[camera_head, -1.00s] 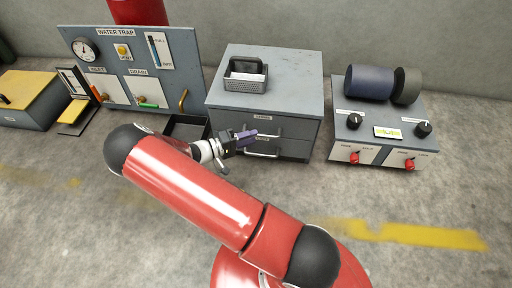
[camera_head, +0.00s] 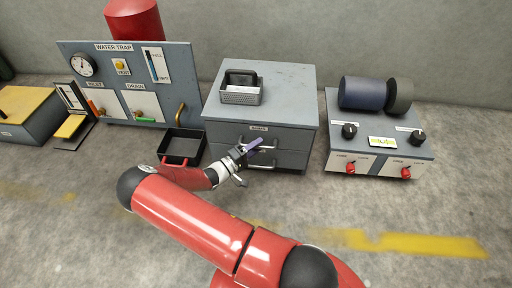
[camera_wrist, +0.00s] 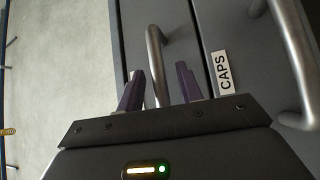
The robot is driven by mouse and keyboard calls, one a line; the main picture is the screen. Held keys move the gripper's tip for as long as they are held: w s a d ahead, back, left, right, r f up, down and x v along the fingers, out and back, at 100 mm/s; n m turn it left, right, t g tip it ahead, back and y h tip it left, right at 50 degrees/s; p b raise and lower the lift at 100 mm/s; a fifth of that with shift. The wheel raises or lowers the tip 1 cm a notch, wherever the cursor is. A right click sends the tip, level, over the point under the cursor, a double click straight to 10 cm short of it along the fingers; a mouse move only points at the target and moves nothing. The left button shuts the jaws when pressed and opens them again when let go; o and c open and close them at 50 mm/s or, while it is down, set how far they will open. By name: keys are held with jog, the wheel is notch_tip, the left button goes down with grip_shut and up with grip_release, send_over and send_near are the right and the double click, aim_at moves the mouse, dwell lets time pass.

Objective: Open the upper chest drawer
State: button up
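The grey chest (camera_head: 225,136) has two drawers, both looking shut. The upper drawer (camera_head: 295,137) has a small label and a bar handle (camera_head: 270,149); the lower drawer (camera_head: 292,160) has its own handle (camera_head: 262,166). My gripper (camera_head: 253,146) is at the upper handle, partly covering it. In the wrist view my gripper (camera_wrist: 160,88) is open, its two purple fingers on either side of the upper handle (camera_wrist: 155,50), with gaps visible. The "CAPS" label (camera_wrist: 223,72) and lower handle (camera_wrist: 290,45) show to the right. Exact finger depth around the bar is unclear.
A mesh basket (camera_head: 241,96) stands on the chest. A black tray (camera_head: 200,151) lies on the floor left of the chest, close to my arm. The water trap panel (camera_head: 180,95) is further left; a control box (camera_head: 378,158) is right. Floor in front is mostly free.

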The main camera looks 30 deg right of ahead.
grip_shut()
dwell(0.4)
jog(key=s+a+p, duration=0.2)
jog(key=s+a, duration=0.4)
jog(key=s, duration=0.3)
jog(key=s+a+p, duration=0.2)
jog(key=s+a, duration=0.4)
jog(key=s, duration=0.3)
jog(key=shift+s+a, duration=0.3)
jog(key=shift+s, duration=0.1)
grip_release()
